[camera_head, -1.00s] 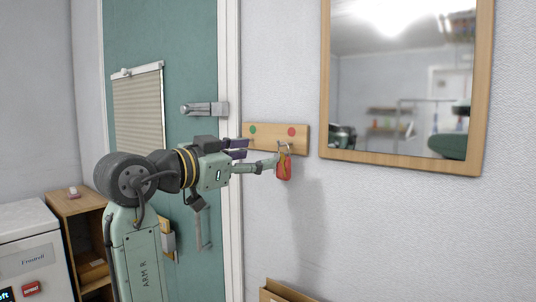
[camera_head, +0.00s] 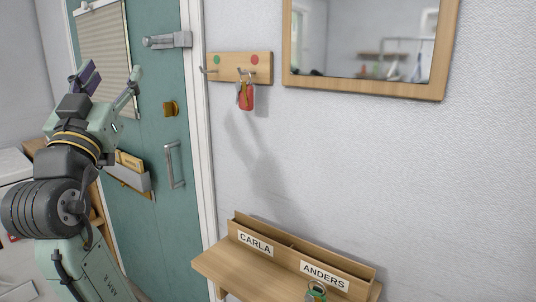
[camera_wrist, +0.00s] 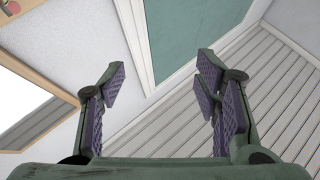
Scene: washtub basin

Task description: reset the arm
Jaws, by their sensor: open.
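My gripper (camera_head: 111,78) is at the upper left of the head view, raised in front of the green door and apart from the wall hooks. In the wrist view my gripper (camera_wrist: 158,85) has its purple-padded fingers wide apart with nothing between them. The red key tag (camera_head: 247,97) hangs with its ring from the hook under the red dot on the wooden hook board (camera_head: 240,68). The other hook, under the green dot, is empty.
A wooden shelf (camera_head: 225,268) labelled CARLA and ANDERS stands below, with a green-ringed item (camera_head: 316,292) at its front. A mirror (camera_head: 365,40) hangs at upper right. The green door (camera_head: 150,75) has a latch (camera_head: 167,41) and handle (camera_head: 174,165). The wall between is clear.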

